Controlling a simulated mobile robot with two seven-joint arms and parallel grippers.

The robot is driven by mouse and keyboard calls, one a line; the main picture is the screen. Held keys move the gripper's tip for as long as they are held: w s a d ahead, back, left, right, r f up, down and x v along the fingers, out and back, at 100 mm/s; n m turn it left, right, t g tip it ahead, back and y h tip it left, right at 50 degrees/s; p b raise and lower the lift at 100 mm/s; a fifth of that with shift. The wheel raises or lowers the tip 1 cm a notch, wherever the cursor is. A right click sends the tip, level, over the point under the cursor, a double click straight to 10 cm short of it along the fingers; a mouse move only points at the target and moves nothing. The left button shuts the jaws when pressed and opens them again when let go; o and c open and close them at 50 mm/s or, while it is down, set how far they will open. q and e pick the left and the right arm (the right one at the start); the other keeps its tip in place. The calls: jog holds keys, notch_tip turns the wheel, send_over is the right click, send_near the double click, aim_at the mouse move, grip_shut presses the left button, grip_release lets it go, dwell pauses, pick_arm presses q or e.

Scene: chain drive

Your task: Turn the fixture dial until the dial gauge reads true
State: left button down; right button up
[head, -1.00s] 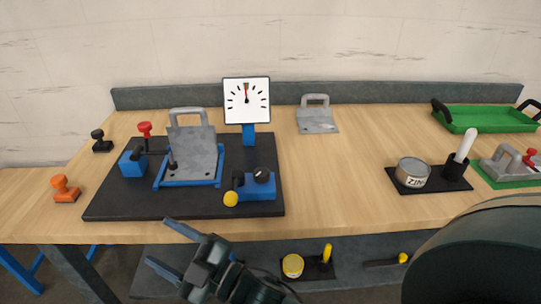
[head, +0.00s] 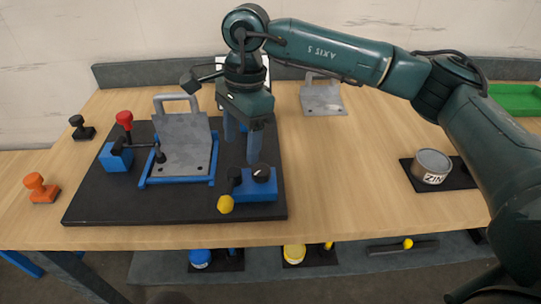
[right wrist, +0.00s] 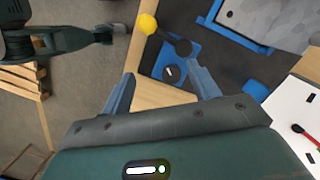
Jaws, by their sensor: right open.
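The fixture dial (head: 261,174) is a black knob with a white mark on a blue block (head: 256,191) at the front right of the black base. My right gripper (head: 241,140) hangs above and just behind it, fingers down, open and empty. In the right wrist view the dial (right wrist: 170,72) shows between the fingers, with a gap to them. The gauge is mostly hidden behind my right gripper in the head view. Its white face (right wrist: 298,120) is cut off in the right wrist view; a red needle shows, but its reading cannot be told. My left gripper (right wrist: 115,30) shows small, its jaws unclear.
A yellow ball-ended lever (head: 225,204) sits beside the blue block. A grey plate with a handle (head: 182,145) lies in the blue frame, with a red-knobbed clamp (head: 124,119) to its left. A tin (head: 432,166) stands at right. The bench between is clear.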

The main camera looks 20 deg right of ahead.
aim_at(259, 170)
jog(key=w+d+r+h, duration=0.2)
jog(key=d, duration=0.2)
jog(key=shift+t, duration=0.4)
notch_tip(259, 170, down, 13)
jog(key=p, duration=0.2)
jog(key=shift+a+p, duration=0.15)
jog(key=shift+p, duration=0.2)
pick_arm(q)
jog(key=shift+s+a+r+g, duration=0.1)
jog(key=shift+a+r+g, duration=0.1)
jog(key=shift+g, duration=0.1)
